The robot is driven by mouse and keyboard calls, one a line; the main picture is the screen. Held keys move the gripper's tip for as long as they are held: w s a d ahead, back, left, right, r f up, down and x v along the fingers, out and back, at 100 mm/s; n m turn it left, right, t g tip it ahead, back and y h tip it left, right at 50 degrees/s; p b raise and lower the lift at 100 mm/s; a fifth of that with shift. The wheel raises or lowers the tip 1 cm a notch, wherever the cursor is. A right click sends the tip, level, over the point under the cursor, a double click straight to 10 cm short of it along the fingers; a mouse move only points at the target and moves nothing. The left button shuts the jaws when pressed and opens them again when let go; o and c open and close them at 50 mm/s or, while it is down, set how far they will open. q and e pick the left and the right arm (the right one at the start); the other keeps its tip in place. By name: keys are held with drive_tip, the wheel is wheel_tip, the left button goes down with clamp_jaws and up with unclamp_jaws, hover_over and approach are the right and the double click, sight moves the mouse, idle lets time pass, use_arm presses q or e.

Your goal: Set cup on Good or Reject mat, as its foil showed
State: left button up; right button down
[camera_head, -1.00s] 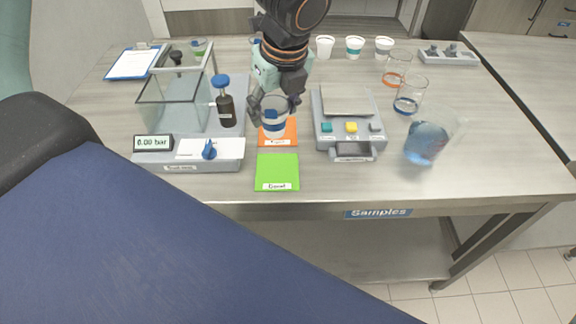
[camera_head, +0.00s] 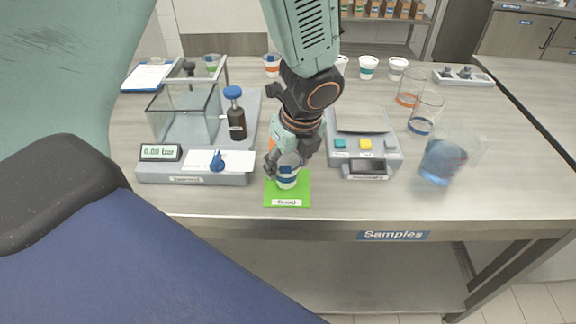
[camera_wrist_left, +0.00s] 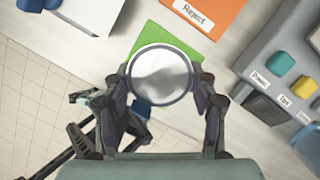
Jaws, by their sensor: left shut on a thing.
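My left gripper (camera_head: 283,168) is shut on a white cup (camera_head: 287,181) with a dark blue band. The cup is upright over the green Good mat (camera_head: 298,189); I cannot tell if it touches the mat. The left wrist view shows the cup's round silvery foil top (camera_wrist_left: 161,75) between the two fingers (camera_wrist_left: 163,92), with the Good mat (camera_wrist_left: 152,38) beneath. My right gripper is not in view.
Left stands a clear chamber unit (camera_head: 186,112) with a 0.00 bar display and a dark bottle (camera_head: 236,118). Right are a scale (camera_head: 362,122), clear beakers (camera_head: 425,112) and a jug of blue liquid (camera_head: 440,160). The bench front edge is close to the Good mat.

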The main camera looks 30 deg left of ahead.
use_arm(q)
drive_tip(key=shift+w, duration=0.25)
drive_tip(key=shift+s+d+f, duration=0.1)
drive_tip(key=shift+s+f, duration=0.1)
drive_tip(key=o, duration=1.2)
drive_tip(key=shift+w, duration=0.15)
drive_tip(key=shift+r, duration=0.1)
